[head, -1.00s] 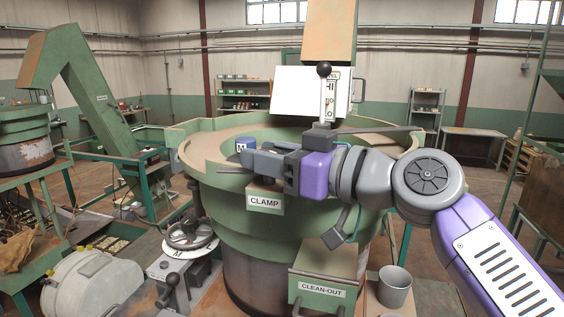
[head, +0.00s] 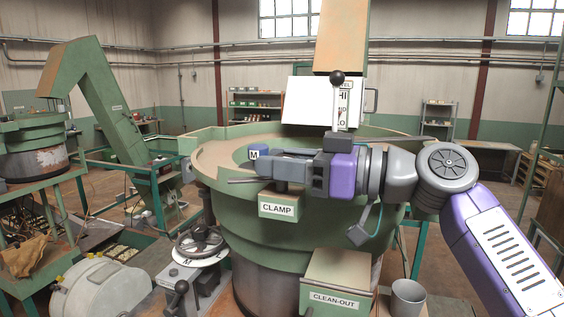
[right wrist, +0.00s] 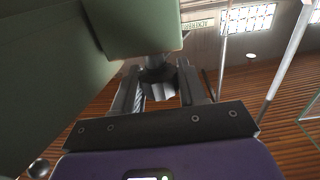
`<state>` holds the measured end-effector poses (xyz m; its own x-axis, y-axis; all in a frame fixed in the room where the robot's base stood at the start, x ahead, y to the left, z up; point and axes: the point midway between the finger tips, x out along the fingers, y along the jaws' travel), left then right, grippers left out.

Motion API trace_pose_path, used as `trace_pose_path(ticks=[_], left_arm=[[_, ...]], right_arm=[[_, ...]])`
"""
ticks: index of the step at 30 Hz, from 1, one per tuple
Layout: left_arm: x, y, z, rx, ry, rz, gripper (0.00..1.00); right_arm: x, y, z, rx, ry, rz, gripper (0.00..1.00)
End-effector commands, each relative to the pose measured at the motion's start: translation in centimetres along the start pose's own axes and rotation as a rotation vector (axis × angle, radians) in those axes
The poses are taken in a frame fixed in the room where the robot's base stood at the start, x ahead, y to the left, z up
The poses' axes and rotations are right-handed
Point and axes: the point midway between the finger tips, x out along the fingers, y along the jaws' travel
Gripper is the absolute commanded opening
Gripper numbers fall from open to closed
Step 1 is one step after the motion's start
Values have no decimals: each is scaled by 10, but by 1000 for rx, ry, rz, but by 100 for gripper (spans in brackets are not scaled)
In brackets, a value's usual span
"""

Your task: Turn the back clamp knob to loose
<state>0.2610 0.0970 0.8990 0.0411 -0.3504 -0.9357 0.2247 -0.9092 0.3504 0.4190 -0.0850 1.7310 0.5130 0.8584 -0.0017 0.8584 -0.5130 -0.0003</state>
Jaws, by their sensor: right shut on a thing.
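The clamp knob (right wrist: 160,88) shows in the right wrist view as a dark, faceted piece on a short stem below a green block. My right gripper (right wrist: 165,98) is shut on it, with one finger on each side. In the head view my right gripper (head: 268,166) reaches in from the right, level, above the white CLAMP sign (head: 278,209) on the green bowl feeder (head: 225,212). Its fingers hide most of the knob there. A thin dark bar (head: 242,181) sticks out left below the fingers. I cannot read the knob's setting. My left gripper is out of view.
A black ball-topped lever (head: 337,78) stands behind my wrist. A handwheel (head: 199,242) is at lower left. The CLEAN-OUT box (head: 338,282) and a grey cup (head: 408,297) are below my arm.

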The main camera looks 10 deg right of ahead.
Motion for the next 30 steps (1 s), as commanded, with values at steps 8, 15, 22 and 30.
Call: trace_pose_path(ticks=[8,15,22,30], left_arm=[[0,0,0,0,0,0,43],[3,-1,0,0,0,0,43],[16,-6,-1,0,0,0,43],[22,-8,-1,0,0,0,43]], right_arm=[[-1,0,-2,-1,4,2,61],[-7,0,0,-1,3,4,61],[-44,1,1,-3,4,8,61],[-75,0,-1,-1,4,5,61]])
